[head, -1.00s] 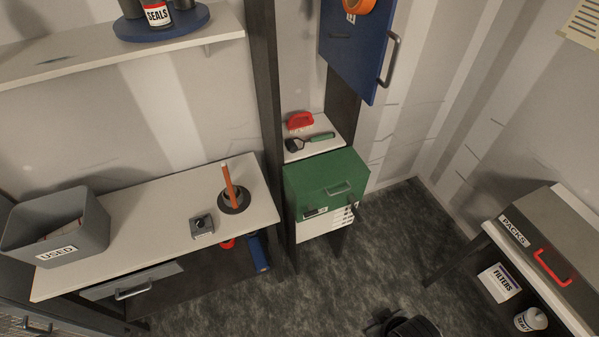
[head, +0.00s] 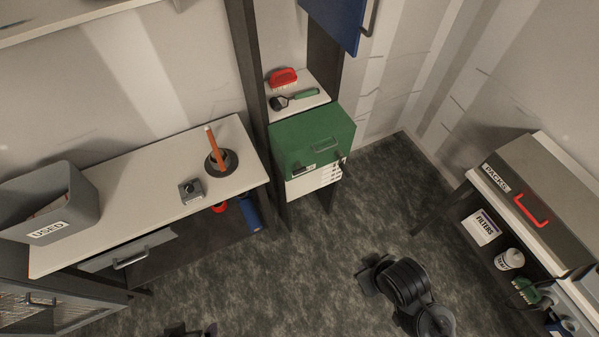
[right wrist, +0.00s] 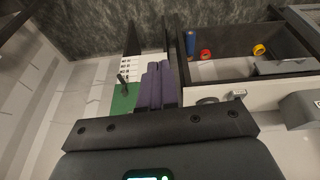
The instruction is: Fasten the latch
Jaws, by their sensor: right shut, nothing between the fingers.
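A green cabinet (head: 312,135) with a grey handle (head: 327,145) stands at the middle back in the head view. A small dark lever (head: 341,160), seemingly the latch, sits at the right of its front, beside a white slotted panel (head: 312,181). Whether the latch is fastened is too small to tell. In the right wrist view the green cabinet (right wrist: 124,100) and the dark lever (right wrist: 122,84) show left of my right gripper (right wrist: 157,66). Its purple fingers are shut and empty, apart from the lever as far as I can tell. My left gripper is not in view.
A white bench (head: 120,194) with a grey bin (head: 50,200) and an orange rod on a round base (head: 221,165) stands left. A blue door (head: 335,22) hangs open above the cabinet. A grey case (head: 545,200) is at right.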

